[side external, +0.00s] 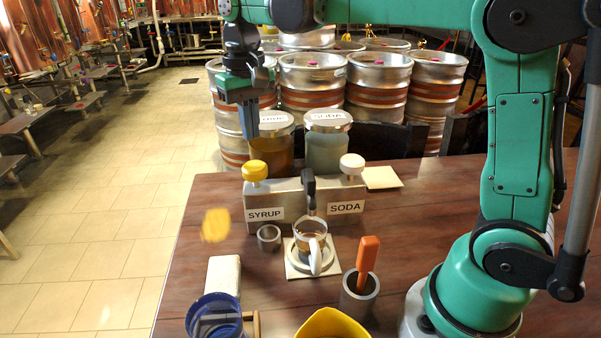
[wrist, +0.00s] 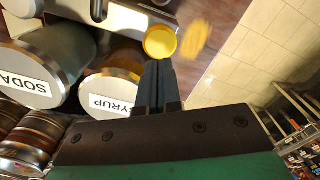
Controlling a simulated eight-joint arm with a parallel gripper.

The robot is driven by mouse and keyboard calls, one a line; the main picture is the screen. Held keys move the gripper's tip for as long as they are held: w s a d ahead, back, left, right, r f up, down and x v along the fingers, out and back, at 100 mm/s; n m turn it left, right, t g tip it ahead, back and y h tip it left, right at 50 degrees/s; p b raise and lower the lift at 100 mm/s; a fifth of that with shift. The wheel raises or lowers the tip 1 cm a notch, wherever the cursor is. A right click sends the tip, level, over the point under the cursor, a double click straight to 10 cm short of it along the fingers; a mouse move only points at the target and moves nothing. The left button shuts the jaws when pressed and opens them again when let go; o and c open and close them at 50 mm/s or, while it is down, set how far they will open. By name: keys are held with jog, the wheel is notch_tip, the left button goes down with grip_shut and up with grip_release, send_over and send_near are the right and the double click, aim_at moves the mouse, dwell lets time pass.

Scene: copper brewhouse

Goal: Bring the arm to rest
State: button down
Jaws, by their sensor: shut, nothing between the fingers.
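My gripper (side external: 250,135) hangs with its fingers down at the upper left of the side view, in front of the syrup jar (side external: 275,150) and above the dispenser (side external: 297,196). In the wrist view my fingers (wrist: 159,66) are together and empty, their tips appearing just below the yellow knob (wrist: 160,42). The yellow knob (side external: 255,171) tops the syrup side and a white knob (side external: 352,163) the soda side.
Soda jar (side external: 327,145) and steel kegs (side external: 380,85) stand behind. In front are a small metal cup (side external: 269,238), orange-handled tool (side external: 368,255), blue glass (side external: 214,318), white block (side external: 224,275) and yellow bowl (side external: 331,325).

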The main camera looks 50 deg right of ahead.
aim_at(254, 165)
jog(key=shift+f, duration=0.1)
dwell(0.3)
jog(key=shift+f, duration=2.05)
notch_tip(254, 165, up, 8)
jog(key=f, duration=0.1)
jog(key=shift+f, duration=2.85)
jog(key=shift+f, duration=0.15)
